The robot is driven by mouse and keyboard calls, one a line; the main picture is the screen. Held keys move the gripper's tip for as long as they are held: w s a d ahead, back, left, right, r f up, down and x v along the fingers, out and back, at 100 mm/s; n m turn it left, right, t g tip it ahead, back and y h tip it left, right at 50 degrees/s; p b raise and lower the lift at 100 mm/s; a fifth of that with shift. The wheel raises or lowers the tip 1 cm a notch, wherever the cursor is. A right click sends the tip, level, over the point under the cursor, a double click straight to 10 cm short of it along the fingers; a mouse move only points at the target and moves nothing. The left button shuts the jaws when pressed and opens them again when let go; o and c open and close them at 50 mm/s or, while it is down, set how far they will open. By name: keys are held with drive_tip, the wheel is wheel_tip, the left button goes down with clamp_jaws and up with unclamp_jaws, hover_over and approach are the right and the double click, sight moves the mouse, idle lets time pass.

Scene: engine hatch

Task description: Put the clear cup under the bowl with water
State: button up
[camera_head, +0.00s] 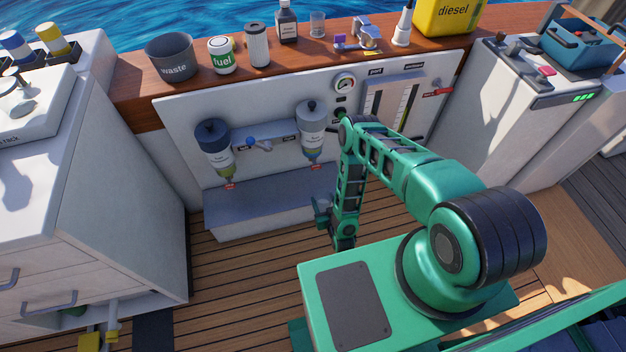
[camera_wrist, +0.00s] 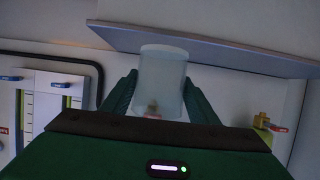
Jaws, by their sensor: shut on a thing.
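My gripper (camera_wrist: 158,85) is shut on the clear cup (camera_wrist: 163,68), a translucent cup held between the green fingers in the wrist view. A small beige and red shape shows through the cup's lower part. In the head view my gripper (camera_head: 322,212) is low in front of the wall step, and my arm hides the held cup. Two filters with see-through bowls hang on the white panel: the left bowl (camera_head: 223,169) and the right bowl (camera_head: 312,157), each with a red tip below. I cannot tell which bowl holds water.
A grey step (camera_head: 262,205) juts out below the filters. A white cabinet (camera_head: 100,190) stands at left.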

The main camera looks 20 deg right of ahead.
drive_tip(key=shift+w, duration=0.1)
drive_tip(key=w, duration=1.7)
drive_tip(key=shift+w, duration=0.45)
drive_tip(key=shift+f, duration=1.7)
drive_tip(key=shift+s+f, duration=0.1)
drive_tip(key=shift+f, duration=0.05)
drive_tip(key=o, duration=1)
drive_tip(key=shift+o, duration=0.2)
drive_tip(key=v, duration=1.2)
